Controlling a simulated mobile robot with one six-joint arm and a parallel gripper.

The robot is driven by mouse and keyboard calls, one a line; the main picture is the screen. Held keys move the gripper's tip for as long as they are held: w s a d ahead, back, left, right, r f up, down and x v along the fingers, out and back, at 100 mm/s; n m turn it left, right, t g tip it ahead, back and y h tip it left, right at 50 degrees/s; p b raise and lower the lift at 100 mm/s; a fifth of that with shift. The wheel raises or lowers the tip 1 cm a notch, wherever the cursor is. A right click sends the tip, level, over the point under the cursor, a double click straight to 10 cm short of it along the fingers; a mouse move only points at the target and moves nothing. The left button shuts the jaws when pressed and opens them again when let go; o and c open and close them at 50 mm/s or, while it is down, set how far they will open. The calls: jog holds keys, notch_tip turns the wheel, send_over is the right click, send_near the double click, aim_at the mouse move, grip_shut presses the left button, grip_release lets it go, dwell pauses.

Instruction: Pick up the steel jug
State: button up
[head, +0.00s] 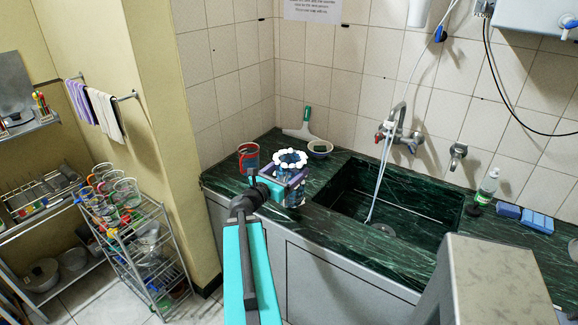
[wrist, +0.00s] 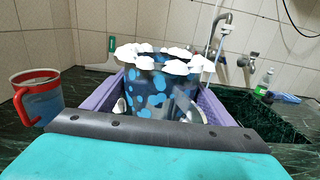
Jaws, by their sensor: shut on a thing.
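A jug with a steel-grey and blue spotted body and a white, bumpy rim (head: 294,197) is at the counter's left part, beside the sink; I take it for the steel jug. It fills the middle of the wrist view (wrist: 150,95), upright. My gripper (head: 284,178) has its purple fingers on either side of the jug's body, shut on it. The fingers also show in the wrist view (wrist: 158,105). The jug's lower part is hidden there by my gripper's palm, and I cannot tell whether its base touches the counter.
A red-rimmed, red-handled mug (head: 248,158) stands close left of the jug. A bowl (head: 320,149) and a squeegee (head: 301,126) are behind. The sink (head: 400,205) opens to the right, under a tap (head: 400,130). A rack of cups (head: 135,235) stands at left.

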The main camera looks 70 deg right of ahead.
aim_at(289, 175)
jog(key=shift+s+a+r+p, duration=0.15)
jog(key=shift+a+p, duration=0.2)
jog(key=shift+p, duration=1.1)
jog(key=shift+s+a+r+p, duration=0.15)
jog(key=shift+a+p, duration=0.15)
jog(key=shift+p, duration=1.1)
jog(key=shift+s+a+p, duration=0.25)
jog(key=shift+a+p, duration=0.35)
jog(key=shift+p, duration=0.75)
jog(key=shift+s+a+p, duration=0.25)
jog(key=shift+a+p, duration=0.35)
jog(key=shift+p, duration=0.7)
